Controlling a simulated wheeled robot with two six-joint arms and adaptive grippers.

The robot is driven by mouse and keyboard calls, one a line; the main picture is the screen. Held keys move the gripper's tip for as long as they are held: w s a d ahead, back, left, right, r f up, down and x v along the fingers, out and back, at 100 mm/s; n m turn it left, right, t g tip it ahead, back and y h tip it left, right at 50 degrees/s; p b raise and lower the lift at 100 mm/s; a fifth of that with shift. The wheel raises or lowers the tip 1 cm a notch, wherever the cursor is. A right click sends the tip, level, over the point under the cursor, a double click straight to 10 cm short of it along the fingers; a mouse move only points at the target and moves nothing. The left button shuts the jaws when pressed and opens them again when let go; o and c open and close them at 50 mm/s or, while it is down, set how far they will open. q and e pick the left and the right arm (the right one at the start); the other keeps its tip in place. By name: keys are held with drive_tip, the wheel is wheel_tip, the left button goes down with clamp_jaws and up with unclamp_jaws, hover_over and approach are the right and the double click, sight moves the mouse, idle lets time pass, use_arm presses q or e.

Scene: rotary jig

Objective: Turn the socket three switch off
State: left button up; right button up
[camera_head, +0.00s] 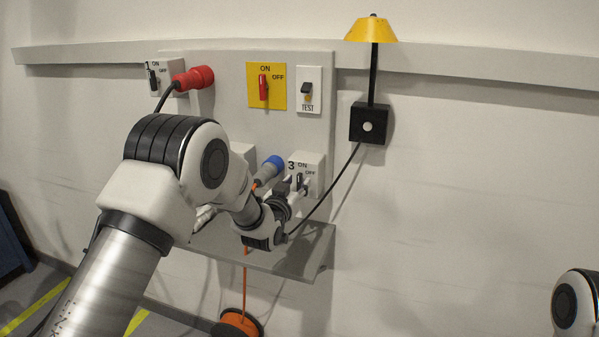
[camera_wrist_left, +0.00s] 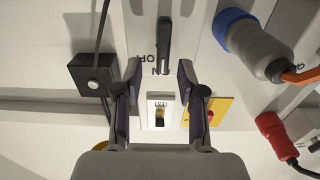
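The socket three box (camera_head: 317,168) is a white box on the wall panel, marked 3, ON and OFF. Its black switch lever (camera_wrist_left: 164,45) points toward the ON label in the left wrist view, which shows the panel upside down. In the head view the lever is partly hidden by my gripper. My left gripper (camera_wrist_left: 160,72) is open, with one finger on each side of the lever's line and the lever's end near the fingertips. I cannot tell whether either finger touches it. It also shows at the box in the head view (camera_head: 293,187). My right gripper is out of view.
A blue plug (camera_head: 270,168) with an orange cable sits left of the box. Above are a red plug (camera_head: 195,78), a yellow ON/OFF switch plate (camera_head: 277,90) and a TEST switch (camera_head: 308,102). A yellow lamp (camera_head: 371,30) stands right; a grey shelf (camera_head: 290,257) lies below.

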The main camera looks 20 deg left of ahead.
sight(300, 183)
use_arm(q)
drive_tip(key=w, duration=0.2)
drive_tip(key=shift+w+a+p, duration=0.15)
drive_tip(key=shift+w+p, duration=0.15)
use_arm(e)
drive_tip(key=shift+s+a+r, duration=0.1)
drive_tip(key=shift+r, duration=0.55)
use_arm(q)
clamp_jaws()
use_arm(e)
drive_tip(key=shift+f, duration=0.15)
